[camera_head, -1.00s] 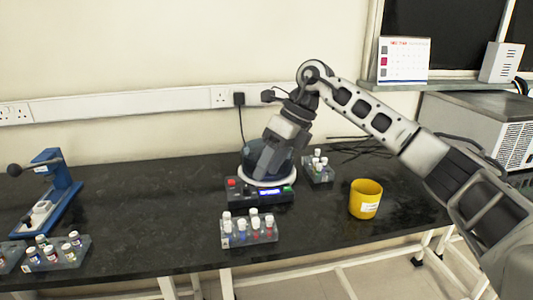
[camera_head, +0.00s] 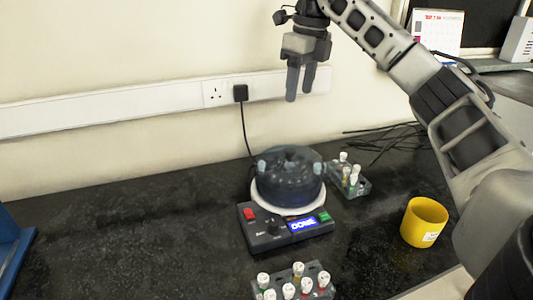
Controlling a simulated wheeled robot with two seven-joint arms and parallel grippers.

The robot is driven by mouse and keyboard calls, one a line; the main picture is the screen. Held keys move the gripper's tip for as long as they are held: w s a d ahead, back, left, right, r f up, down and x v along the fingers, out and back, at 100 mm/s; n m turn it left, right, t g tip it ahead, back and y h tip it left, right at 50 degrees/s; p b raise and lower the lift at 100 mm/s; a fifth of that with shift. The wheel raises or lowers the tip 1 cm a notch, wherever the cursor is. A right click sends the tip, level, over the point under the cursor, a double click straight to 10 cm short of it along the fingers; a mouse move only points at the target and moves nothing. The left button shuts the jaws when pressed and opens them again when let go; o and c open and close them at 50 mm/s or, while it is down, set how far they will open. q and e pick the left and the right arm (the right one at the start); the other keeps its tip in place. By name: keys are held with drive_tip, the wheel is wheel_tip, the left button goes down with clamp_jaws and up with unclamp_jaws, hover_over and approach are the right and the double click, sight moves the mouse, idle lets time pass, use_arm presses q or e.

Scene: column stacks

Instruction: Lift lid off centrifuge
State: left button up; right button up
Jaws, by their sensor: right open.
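The centrifuge (camera_head: 262,232) stands on the black bench, with a red button, a green button and a lit blue display on its front panel. Its dark, see-through domed lid (camera_head: 289,180) sits on top of the white ring of the body. My right gripper (camera_head: 301,82) is above the centrifuge, in front of the wall, apart from the lid. Its two fingers point down with a gap between them, and nothing is held. My left gripper does not show.
A rack of capped vials (camera_head: 292,285) stands in front of the centrifuge, and another small rack (camera_head: 349,178) is to its right. A yellow cup (camera_head: 424,222) stands further right. A blue device (camera_head: 12,255) is at the left edge. The bench left of the centrifuge is clear.

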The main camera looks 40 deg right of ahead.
drive_tip(key=b, duration=0.2)
hover_over(291, 150)
wheel_tip(291, 150, down, 10)
drive_tip(key=shift+s+f, duration=0.1)
drive_tip(key=shift+f+p, duration=0.3)
drive_tip(key=shift+f, duration=2.4)
drive_tip(key=shift+c, duration=0.3)
clamp_jaws()
